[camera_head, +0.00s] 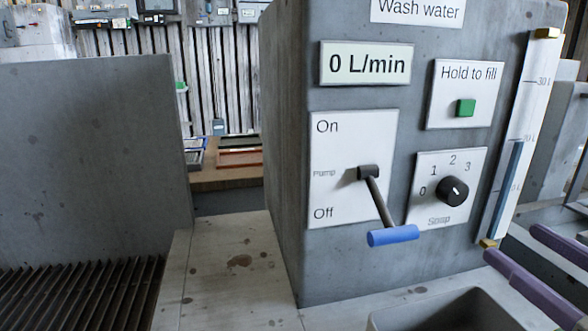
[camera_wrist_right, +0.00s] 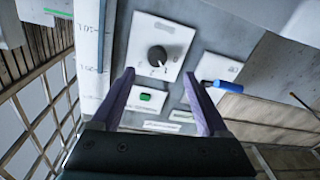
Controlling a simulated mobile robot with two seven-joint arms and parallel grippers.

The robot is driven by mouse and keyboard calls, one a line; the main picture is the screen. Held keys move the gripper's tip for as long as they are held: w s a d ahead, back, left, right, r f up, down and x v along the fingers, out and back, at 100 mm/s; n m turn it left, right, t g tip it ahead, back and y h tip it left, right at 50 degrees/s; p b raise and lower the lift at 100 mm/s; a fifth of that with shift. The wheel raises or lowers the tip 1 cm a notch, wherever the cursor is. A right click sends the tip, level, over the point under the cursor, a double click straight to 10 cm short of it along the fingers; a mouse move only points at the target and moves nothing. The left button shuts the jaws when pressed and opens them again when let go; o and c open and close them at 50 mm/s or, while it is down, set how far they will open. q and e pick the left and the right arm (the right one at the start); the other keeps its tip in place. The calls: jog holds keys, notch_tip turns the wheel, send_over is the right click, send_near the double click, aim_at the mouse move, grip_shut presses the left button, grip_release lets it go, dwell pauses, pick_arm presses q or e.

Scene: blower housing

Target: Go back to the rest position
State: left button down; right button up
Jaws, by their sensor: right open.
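My right gripper (camera_head: 510,243) is at the right edge of the head view, its two purple fingers apart and empty. In the right wrist view the open fingers (camera_wrist_right: 158,74) point toward the panel, with nothing between the tips in contact. The grey wash water cabinet (camera_head: 285,200) stands in front of me. Its pump lever (camera_head: 375,200) with a blue handle (camera_head: 393,235) hangs down beside Off. The blue handle also shows in the right wrist view (camera_wrist_right: 222,87). My left gripper is not in view.
The display (camera_head: 367,64) reads 0 L/min. A green button (camera_head: 465,108), a black soap knob (camera_head: 453,191) and a level gauge (camera_head: 507,190) are on the panel. A grey bin (camera_head: 450,312) sits low in front. A grey wall (camera_head: 95,160) and a slatted grate (camera_head: 80,295) are left.

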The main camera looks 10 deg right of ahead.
jog(key=s+a+f+m+g+h+p, duration=0.1)
jog(key=s+a+f+g+p, duration=0.25)
jog(key=a+g, duration=0.3)
jog(key=s+a+r+m+g+h+p, duration=0.1)
jog(key=s+a+r+g+p, duration=0.1)
jog(key=s+g, duration=0.3)
jog(key=s+a+r+g+p, duration=0.1)
jog(key=s+a+g+p, duration=0.2)
jog(key=s, duration=0.5)
notch_tip(320, 180, up, 38)
jog(key=p, duration=3.7)
jog(key=shift+s+d+r+h, duration=0.15)
jog(key=shift+s+h, duration=0.15)
jog(key=shift+s, duration=0.15)
